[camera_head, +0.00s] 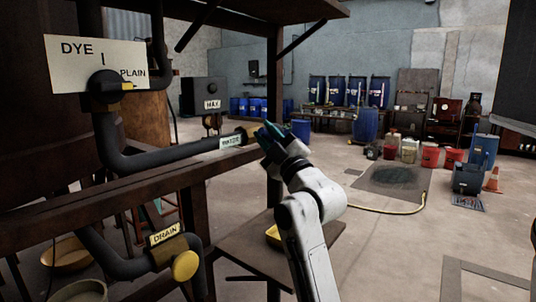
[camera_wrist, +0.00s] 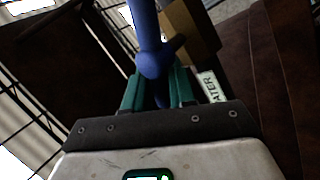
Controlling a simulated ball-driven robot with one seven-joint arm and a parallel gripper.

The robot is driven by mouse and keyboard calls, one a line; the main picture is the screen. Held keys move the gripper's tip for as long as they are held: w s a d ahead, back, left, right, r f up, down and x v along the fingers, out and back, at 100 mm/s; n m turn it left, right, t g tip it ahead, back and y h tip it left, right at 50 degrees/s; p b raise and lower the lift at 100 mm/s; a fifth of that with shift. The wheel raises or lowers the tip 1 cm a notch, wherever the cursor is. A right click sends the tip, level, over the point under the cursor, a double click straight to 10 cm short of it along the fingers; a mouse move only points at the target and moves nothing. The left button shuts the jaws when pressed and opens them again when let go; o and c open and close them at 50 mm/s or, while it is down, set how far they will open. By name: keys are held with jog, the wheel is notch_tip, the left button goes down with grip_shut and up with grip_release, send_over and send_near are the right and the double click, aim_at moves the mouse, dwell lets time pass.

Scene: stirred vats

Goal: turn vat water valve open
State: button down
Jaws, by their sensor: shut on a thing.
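The water valve shows in the wrist view as a blue handle (camera_wrist: 150,45) with a rounded hub. A white label (camera_wrist: 213,87) reading "ATER" lies just right of it, partly cut off. In the head view the WATER label (camera_head: 232,142) sits on the dark pipe, left of my gripper (camera_head: 270,137). My gripper's green fingers (camera_wrist: 158,95) are shut on the blue handle, one finger on each side. In the head view my gripper mostly hides the handle, so its angle there cannot be told.
A yellow DRAIN valve (camera_head: 185,265) is below, and a DYE/PLAIN selector (camera_head: 107,87) is at upper left. A rusty beam (camera_head: 150,190) runs under the pipe. A low shelf (camera_head: 280,262) is below my arm.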

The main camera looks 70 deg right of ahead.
jog(key=n+t+y+b, duration=0.1)
jog(key=n+b, duration=0.1)
jog(key=b, duration=0.1)
jog(key=f+n+y+b, duration=0.1)
jog(key=n+b, duration=0.1)
jog(key=b, duration=0.1)
jog(key=n+t+y+b, duration=0.1)
jog(key=n+y+b, duration=0.1)
jog(key=b, duration=0.2)
jog(key=shift+a+f+t, duration=0.15)
jog(key=shift+f+t, duration=0.15)
jog(key=shift+f, duration=0.05)
jog(key=n+y+b, duration=0.1)
jog(key=n+b, duration=0.1)
jog(key=b, duration=0.1)
jog(key=shift+n+t+y, duration=0.3)
jog(key=shift+w+r+n+y+b, duration=0.15)
jog(key=shift+n+y+b, duration=0.55)
jog(key=shift+b, duration=0.45)
jog(key=c, duration=1.1)
grip_release()
jog(key=v, duration=1.1)
jog(key=shift+w+b, duration=0.1)
jog(key=shift+b, duration=0.25)
